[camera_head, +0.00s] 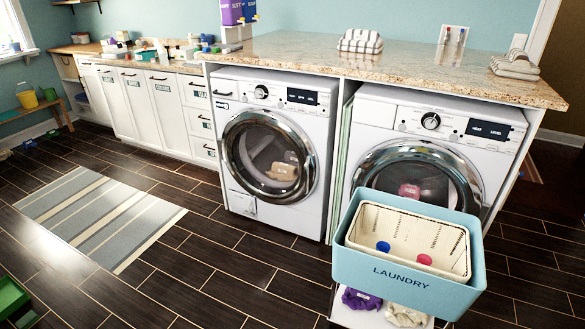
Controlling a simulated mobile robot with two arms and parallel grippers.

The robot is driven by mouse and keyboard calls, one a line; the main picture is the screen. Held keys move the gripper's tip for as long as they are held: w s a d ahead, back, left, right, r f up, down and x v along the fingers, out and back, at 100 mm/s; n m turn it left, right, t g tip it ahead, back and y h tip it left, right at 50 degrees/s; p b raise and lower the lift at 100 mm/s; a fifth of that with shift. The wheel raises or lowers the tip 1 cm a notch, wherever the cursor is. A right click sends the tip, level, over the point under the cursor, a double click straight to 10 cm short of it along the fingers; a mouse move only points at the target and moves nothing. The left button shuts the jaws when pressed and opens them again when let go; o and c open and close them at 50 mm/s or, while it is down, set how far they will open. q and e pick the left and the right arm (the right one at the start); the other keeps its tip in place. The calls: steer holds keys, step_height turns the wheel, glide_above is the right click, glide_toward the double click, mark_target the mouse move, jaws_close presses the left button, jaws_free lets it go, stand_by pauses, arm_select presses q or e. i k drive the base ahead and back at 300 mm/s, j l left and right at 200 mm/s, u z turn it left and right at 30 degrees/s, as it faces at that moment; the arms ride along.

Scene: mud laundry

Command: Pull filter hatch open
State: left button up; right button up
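The left front-loading machine (229,101) is white, with a round chrome-rimmed door that looks shut and pale cloth behind its glass. A small white panel, which looks like the filter hatch (241,204), is low on its front, below and left of the round door. I cannot tell whether the panel is fully shut. The right machine (378,115) is similar, and its lower front is hidden by a blue bin. Neither of my grippers is in view.
The blue bin (420,282) marked LAUNDRY stands before the right machine, holding a cream basket (409,229). A striped rug (92,213) lies at left. Dark floor before the left machine is clear. A stone counter (400,66) covers both machines.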

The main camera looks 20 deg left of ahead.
mark_target(239, 200)
steer(key=i+j+u, duration=0.1)
steer(key=i+j, duration=1)
steer(key=j, duration=0.25)
steer(key=i+j, duration=1.1)
steer(key=j+u, duration=0.05)
steer(key=j, duration=0.1)
